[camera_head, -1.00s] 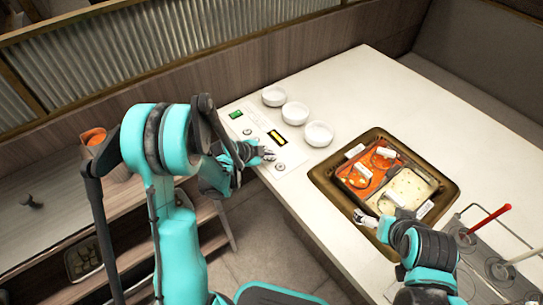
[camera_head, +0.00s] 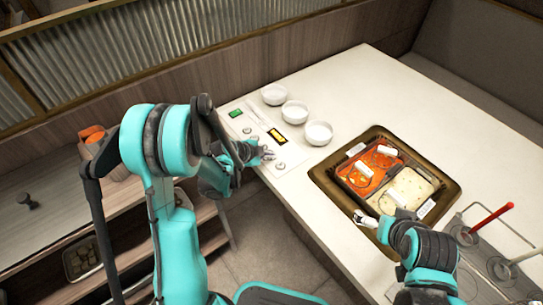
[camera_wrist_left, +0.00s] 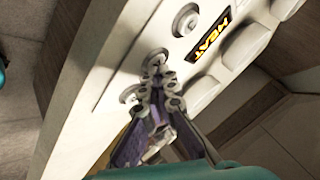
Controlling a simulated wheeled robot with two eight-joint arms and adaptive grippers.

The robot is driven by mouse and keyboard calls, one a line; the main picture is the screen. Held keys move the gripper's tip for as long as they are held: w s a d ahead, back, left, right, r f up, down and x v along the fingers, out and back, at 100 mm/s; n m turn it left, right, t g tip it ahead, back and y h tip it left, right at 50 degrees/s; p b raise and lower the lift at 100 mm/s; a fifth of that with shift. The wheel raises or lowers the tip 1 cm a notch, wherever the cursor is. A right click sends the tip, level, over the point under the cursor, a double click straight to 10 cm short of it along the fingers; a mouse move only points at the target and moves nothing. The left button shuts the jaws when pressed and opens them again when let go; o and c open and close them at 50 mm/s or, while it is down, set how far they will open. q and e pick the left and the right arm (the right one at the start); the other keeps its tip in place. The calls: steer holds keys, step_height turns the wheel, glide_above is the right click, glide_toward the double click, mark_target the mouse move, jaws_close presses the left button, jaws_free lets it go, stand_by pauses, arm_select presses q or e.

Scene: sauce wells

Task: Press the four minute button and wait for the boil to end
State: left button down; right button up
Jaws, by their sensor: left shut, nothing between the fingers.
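A white control panel (camera_head: 258,118) with round buttons, a green square and a yellow display (camera_head: 276,137) lies on the table. My left gripper (camera_head: 268,153) is shut and empty at the panel's front edge. In the left wrist view the left fingertips (camera_wrist_left: 158,80) are together just at the middle of three round buttons (camera_wrist_left: 155,60); I cannot tell whether they press it. Another button (camera_wrist_left: 186,20) and the display (camera_wrist_left: 207,40), reading HEAT, are clear of them. A divided pot (camera_head: 348,188) holds red and pale broth. My right gripper (camera_head: 362,217) is by its front edge; its finger state is unclear.
Three white bowls (camera_head: 295,113) stand behind the panel. A rack (camera_head: 490,270) with red and white handled tools is at the lower right. The table between pot and back edge is clear. A wooden shelf (camera_head: 60,210) is at the left.

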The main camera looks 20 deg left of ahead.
stand_by(0.4)
arm_select(q)
steer(key=shift+r, duration=0.35)
step_height(320, 180, up, 6)
steer(key=p, duration=0.5)
steer(key=shift+r, duration=0.1)
stand_by(0.7)
